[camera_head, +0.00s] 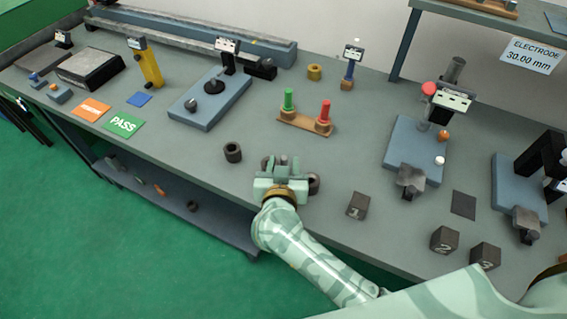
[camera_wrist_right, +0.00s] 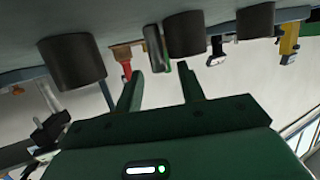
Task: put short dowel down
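The short dowel, a grey metal cylinder, shows in the right wrist view (camera_wrist_right: 153,46), just beyond my right fingertips and between their lines. It looks upright, with one end at the table surface. In the head view only a small grey piece of the dowel (camera_head: 283,160) shows between the fingers. My right gripper (camera_head: 283,168) is low over the front of the bench, and its two fingers (camera_wrist_right: 160,72) stand apart with a gap around the dowel's line; I see no finger touching it. My left gripper is not in view.
Black hollow cylinders stand close by: one to the left (camera_head: 233,152), one to the right (camera_head: 314,184), one partly hidden behind the gripper. A wooden stand (camera_head: 303,124) holds a green and a red peg behind.

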